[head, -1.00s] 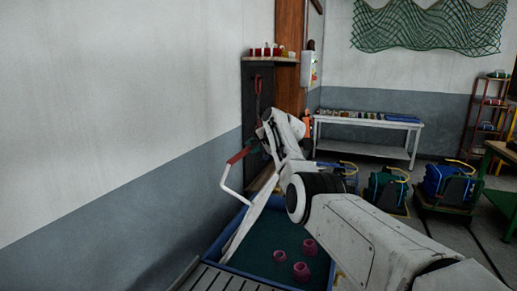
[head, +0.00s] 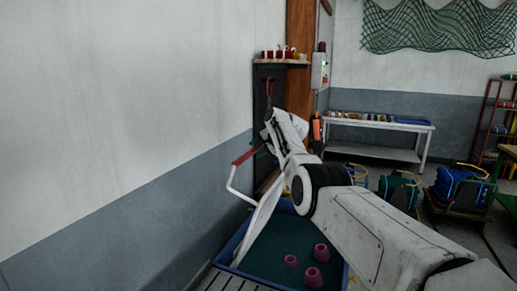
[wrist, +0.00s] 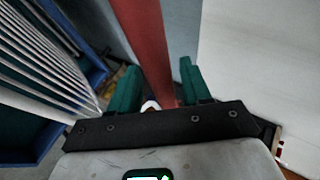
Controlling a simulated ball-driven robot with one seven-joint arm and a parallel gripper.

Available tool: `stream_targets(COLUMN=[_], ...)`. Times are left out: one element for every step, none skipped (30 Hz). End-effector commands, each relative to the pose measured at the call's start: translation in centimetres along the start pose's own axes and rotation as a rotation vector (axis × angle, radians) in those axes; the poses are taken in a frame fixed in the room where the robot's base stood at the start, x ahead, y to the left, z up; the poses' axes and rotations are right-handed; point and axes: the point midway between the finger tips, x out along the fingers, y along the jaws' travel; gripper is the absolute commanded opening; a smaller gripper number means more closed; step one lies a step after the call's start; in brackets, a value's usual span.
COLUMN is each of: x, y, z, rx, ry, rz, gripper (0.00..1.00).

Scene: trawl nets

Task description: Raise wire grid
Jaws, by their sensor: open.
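The wire grid (wrist: 40,50) shows as a row of pale parallel bars at the left of the wrist view. In the head view the grid (head: 262,222) is a thin white shape, seen nearly edge-on and slanting up from the blue-rimmed tub (head: 346,272). A red grip (head: 243,158) sits on its bent white handle. In the wrist view the red bar (wrist: 148,45) runs between the green fingers of my gripper (wrist: 156,85). The fingers are open on either side of it, with visible gaps. In the head view my arm hides most of the gripper.
Several pink cups (head: 314,278) are in the tub. A pale wall (head: 120,120) stands close on the left. A white bench (head: 380,125) with small items is at the back. Crates on carts (head: 458,188) stand at the right.

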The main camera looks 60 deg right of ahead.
Motion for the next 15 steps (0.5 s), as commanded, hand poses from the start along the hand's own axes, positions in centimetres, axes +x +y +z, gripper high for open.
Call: stream_targets(x=[-0.05,-0.05,-0.06,-0.07,-0.07,-0.08,-0.09,-0.11,-0.16,-0.21,-0.27,-0.38,-0.52,-0.66,-0.89], y=[-0.06,-0.07,-0.09,-0.09,-0.1,-0.11,-0.11,-0.12,-0.14,-0.15,-0.17,-0.19,-0.23,-0.24,-0.26], z=[-0.05,-0.06,-0.07,-0.07,-0.08,-0.09,-0.09,-0.08,-0.08,-0.07,-0.06,-0.05,-0.04,-0.03,-0.02], rx=[0.0,0.0,0.0,0.0,0.0,0.0,0.0,0.0,-0.001,-0.001,-0.001,-0.002,-0.002,-0.003,-0.004], ry=[0.001,0.001,0.001,0.001,0.002,0.002,0.002,0.002,0.001,0.001,0.001,0.001,0.0,0.0,0.0], rz=[-0.001,-0.001,-0.001,-0.002,-0.002,-0.002,-0.002,-0.002,-0.003,-0.004,-0.005,-0.005,-0.006,-0.006,-0.007], gripper=[0.48,0.48,0.48,0.48,0.48,0.48,0.48,0.48,0.48,0.48,0.48,0.48,0.48,0.48,0.48])
